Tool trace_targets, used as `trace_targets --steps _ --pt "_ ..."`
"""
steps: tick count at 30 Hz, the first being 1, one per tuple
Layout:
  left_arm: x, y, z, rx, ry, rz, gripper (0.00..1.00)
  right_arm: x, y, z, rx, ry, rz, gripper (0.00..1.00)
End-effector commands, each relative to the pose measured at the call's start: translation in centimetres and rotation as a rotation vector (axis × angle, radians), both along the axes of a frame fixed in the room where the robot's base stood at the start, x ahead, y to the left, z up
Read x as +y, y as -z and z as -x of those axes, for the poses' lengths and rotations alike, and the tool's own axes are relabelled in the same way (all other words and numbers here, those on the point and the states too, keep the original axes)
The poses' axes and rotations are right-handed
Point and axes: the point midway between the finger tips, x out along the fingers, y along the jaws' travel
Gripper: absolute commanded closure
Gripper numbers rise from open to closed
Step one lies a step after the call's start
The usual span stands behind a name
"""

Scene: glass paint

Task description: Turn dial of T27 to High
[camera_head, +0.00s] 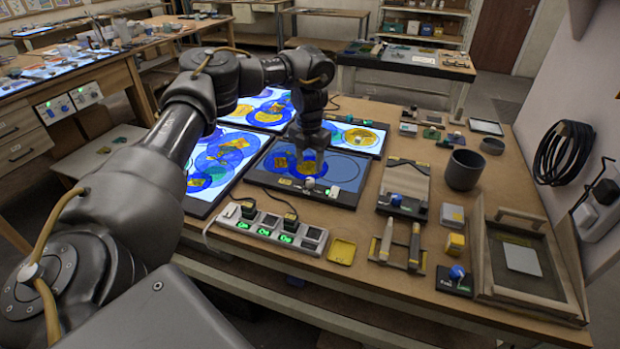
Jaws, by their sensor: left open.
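A dark-framed light panel (257,178) with blue and amber glass shapes lies near the front of the workbench. A small pale dial (309,183) sits on its front edge, with a switch (333,191) to its right. No T27 label is readable, so I cannot tell whether this is T27 or how its dial is set. My left gripper (309,160) is open and points down over this panel, just behind the dial in the picture. It hides part of the glass. I cannot tell its height above the panel. My right gripper is out of view.
Other lit panels lie to the left (222,154) and behind (355,136). A power strip (268,228) with plugs and green lights is in front. A device with a blue knob (397,199), a grey cup (463,170) and a wooden tray (480,250) stand to the right.

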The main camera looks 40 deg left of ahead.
Motion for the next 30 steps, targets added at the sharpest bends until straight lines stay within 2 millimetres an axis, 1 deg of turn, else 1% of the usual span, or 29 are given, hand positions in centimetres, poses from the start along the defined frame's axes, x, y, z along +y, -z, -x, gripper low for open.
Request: trace_targets --steps 1,3,6,10,15,23,30 --pt "0.0 1.2 0.1 0.004 -0.002 0.002 0.52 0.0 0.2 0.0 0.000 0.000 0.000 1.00" --pt "0.0 2.2 0.1 0.004 0.000 -0.001 0.52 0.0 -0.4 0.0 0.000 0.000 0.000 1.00" --pt "0.0 3.8 0.1 0.003 0.000 -0.001 0.52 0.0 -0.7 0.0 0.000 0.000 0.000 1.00" --pt "0.0 5.3 0.0 0.002 0.001 -0.001 0.52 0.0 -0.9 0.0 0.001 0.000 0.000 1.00" --pt "-0.1 6.3 0.0 0.001 0.001 0.000 0.52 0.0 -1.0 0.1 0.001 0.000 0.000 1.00" --pt "-0.1 6.4 -0.1 0.000 0.001 0.000 0.52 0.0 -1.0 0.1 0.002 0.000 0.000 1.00" --pt "-0.1 6.4 -0.1 0.000 0.001 0.000 0.83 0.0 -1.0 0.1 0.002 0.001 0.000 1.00"
